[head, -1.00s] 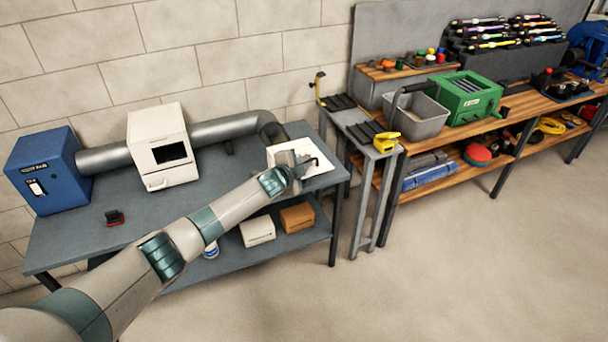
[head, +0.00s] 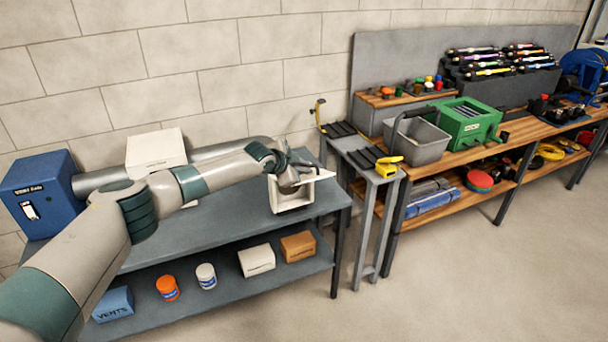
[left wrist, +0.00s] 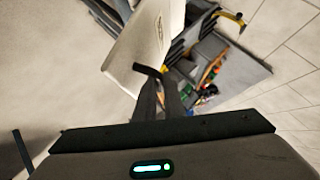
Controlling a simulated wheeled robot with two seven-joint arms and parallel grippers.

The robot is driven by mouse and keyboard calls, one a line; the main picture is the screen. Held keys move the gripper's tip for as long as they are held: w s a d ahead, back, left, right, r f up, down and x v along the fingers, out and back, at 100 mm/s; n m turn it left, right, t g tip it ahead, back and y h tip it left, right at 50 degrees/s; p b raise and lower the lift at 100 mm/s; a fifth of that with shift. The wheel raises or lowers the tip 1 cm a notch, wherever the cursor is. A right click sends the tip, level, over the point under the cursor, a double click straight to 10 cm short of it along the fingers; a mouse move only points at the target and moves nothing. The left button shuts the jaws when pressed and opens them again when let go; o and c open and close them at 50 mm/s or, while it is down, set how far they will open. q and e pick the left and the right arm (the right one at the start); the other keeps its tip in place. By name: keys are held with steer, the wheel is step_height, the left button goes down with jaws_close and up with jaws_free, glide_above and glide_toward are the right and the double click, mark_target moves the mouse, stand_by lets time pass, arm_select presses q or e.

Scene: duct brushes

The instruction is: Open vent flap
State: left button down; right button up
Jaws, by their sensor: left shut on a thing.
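The vent box (head: 292,199) stands at the right end of the grey bench in the head view, its front opening showing. Its white flap (head: 318,177) is swung up and out from the opening. My left gripper (head: 300,183) is at the flap and partly hides it. In the left wrist view the flap (left wrist: 150,45) is a pale tilted panel. There my left gripper (left wrist: 160,85) is shut on the flap's dark handle (left wrist: 147,70). My right gripper is not in view.
A metal duct (head: 225,150) runs along the wall behind my arm, with a white box (head: 157,150) and a blue unit (head: 40,195) at the left. The lower shelf holds small boxes and jars. A narrow grey stand (head: 375,160) is to the right.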

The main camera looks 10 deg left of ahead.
arm_select(q)
steer(key=shift+w+a, duration=0.1)
steer(key=shift+a, duration=0.15)
steer(key=c, duration=1.8)
jaws_free()
steer(key=shift+c, duration=0.2)
steer(key=shift+w+f, duration=0.15)
steer(key=shift+f, duration=0.05)
steer(key=shift+s+d+r, duration=0.1)
steer(key=shift+s+r, duration=0.1)
steer(key=shift+s, duration=0.05)
steer(key=shift+v, duration=0.75)
steer(key=b+v, duration=0.4)
steer(key=v, duration=1.1)
steer(key=shift+a+r+b, duration=0.25)
steer(key=shift+a+b, duration=0.05)
